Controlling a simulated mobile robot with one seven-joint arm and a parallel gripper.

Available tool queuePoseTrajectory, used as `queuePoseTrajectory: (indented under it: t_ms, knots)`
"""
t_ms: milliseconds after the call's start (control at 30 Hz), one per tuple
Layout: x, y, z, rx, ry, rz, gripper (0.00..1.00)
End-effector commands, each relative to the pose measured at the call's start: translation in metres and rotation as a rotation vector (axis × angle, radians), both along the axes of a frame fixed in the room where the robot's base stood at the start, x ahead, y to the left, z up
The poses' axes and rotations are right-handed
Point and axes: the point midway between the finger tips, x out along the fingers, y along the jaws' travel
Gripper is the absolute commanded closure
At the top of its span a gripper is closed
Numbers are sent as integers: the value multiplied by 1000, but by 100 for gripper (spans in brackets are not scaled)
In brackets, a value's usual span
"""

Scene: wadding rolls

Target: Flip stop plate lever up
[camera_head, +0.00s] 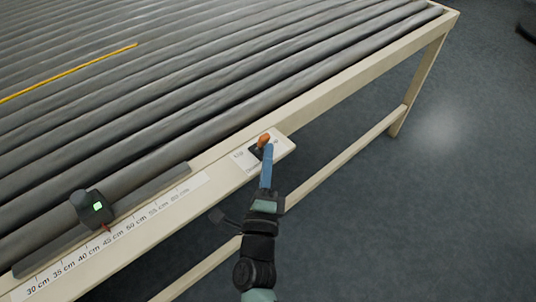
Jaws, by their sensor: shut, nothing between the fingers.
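The stop plate lever (264,139) has an orange handle and sits on a small white labelled plate (284,146) at the table's front edge. Its dark base is partly hidden behind my gripper. My gripper (267,152), with blue fingers, is shut and empty. Its tips are at the lever, just below the orange handle in the picture; I cannot tell whether they touch it. The lever's exact tilt is too small to tell.
Grey rolls (220,85) cover the cream table frame (340,85). A yellow strip (70,72) lies among them. A black device with a green display (97,207) stands by the centimetre scale (120,235) at lower left. The floor (430,220) at right is clear.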

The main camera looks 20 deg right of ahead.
Motion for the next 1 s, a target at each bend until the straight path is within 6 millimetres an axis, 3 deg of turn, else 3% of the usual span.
queuePoseTrajectory:
  t_ms: [633, 1000]
  knots:
    - [3, 1, 8, -30, 84, 0, 100]
    - [6, 2, 23, -77, 214, 1, 100]
